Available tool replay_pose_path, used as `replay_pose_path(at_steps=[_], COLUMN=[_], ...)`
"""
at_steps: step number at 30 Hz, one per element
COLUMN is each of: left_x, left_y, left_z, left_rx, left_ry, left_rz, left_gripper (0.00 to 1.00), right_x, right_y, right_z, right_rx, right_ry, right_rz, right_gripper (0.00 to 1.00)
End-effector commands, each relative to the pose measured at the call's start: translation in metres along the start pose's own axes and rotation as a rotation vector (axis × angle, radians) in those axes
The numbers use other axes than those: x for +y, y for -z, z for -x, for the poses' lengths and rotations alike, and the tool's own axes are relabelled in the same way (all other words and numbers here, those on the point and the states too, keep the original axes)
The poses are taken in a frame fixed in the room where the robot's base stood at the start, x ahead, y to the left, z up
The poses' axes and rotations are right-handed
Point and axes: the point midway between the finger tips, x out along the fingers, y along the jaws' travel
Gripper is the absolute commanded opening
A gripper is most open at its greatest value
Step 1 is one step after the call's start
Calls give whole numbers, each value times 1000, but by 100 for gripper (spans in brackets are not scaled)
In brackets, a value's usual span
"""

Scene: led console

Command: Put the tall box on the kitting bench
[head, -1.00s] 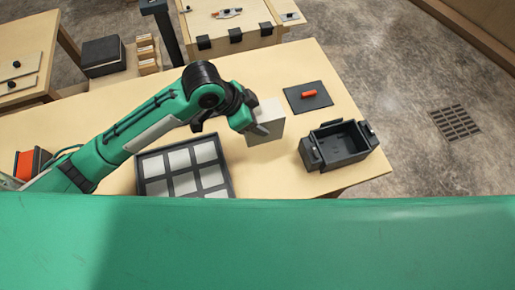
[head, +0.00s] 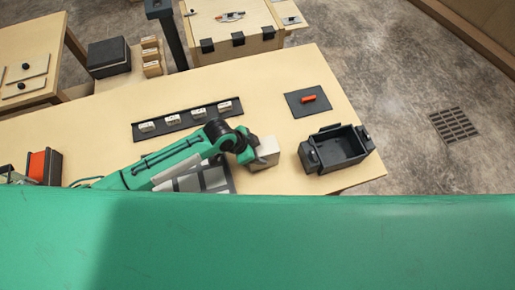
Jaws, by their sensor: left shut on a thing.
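My left gripper (head: 250,156) is shut on a pale beige box (head: 266,150), which fits the tall box. The box is over the near part of the wooden bench (head: 95,140), left of the black open bin. I cannot tell whether its bottom touches the bench top. The gripper and wrist hide its left side. No label shows which bench is the kitting bench. My right gripper is not in view.
A black bin (head: 337,147) stands at the bench's right. Behind it lies a dark plate with a red handle (head: 309,98). A black strip with several pale blocks (head: 188,120) lies behind my left arm, which partly covers a gridded tray (head: 215,180).

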Motion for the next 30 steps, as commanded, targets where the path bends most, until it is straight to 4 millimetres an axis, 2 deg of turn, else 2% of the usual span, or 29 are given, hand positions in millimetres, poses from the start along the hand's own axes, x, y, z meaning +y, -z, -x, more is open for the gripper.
replay_pose_path(at_steps=[9, 10, 12, 13, 24, 30], left_x=[0, 0, 0, 0, 0, -1], left_y=[-1, -1, -1, -1, 0, -1], left_z=[-3, -2, -2, -2, 3, 28], left_rx=[1, 0, 0, 0, 0, 1], left_ry=[0, 0, 0, 0, 1, 1], left_rz=[0, 0, 0, 0, -1, -2], left_gripper=[27, 64, 78, 80, 80, 80], right_x=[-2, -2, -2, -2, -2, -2], right_y=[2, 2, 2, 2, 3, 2], right_z=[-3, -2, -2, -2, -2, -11], right_rx=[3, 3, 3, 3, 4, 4], right_ry=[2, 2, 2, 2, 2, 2], right_rz=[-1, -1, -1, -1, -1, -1], right_gripper=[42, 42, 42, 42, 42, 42])
